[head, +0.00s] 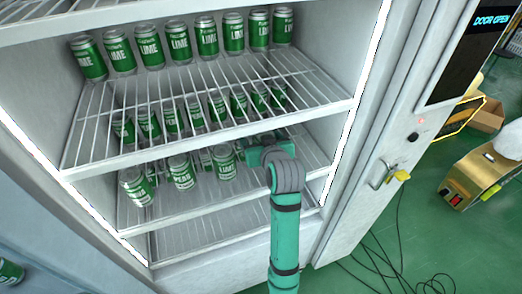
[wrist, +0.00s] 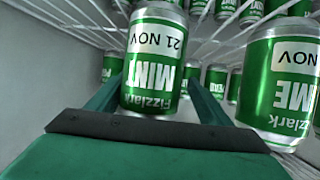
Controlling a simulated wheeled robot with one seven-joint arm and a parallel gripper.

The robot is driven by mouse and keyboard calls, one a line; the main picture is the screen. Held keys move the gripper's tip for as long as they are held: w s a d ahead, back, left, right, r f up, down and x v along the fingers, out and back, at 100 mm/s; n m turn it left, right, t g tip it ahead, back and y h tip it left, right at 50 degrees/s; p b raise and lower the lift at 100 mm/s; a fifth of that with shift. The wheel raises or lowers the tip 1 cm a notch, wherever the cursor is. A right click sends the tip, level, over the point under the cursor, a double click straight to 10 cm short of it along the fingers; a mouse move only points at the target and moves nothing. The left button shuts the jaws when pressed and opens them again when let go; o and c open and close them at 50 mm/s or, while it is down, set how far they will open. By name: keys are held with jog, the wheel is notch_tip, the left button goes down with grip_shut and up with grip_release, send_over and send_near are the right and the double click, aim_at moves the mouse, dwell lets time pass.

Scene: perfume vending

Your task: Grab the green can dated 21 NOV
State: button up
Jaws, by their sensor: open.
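A green and silver can (wrist: 154,62) marked MINT and 21 NOV stands between the fingers of my gripper (wrist: 155,85) in the wrist view. The fingers are open, one on each side of it; I cannot tell whether they touch it. The brand and flavour words look upside down there. A green LIME can (wrist: 283,85) is at the right, its date showing NOV with the day unclear. In the head view my gripper (head: 268,150) reaches into the lower shelf, right of a LIME can (head: 224,163), and hides the can it surrounds.
More green cans line the top shelf (head: 207,37) and middle shelf (head: 170,120). Two more front cans (head: 181,171) (head: 136,187) stand left on the lower shelf. The wire shelf edges (head: 215,135) and cabinet's right wall (head: 345,115) are close to my arm.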

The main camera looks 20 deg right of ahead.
jog(key=shift+w+d, duration=0.1)
jog(key=shift+d, duration=0.1)
jog(key=c, duration=0.6)
jog(key=shift+a, duration=0.2)
jog(key=c, duration=0.8)
jog(key=shift+s+d, duration=0.2)
jog(key=shift+d, duration=0.2)
jog(key=shift+r, duration=0.25)
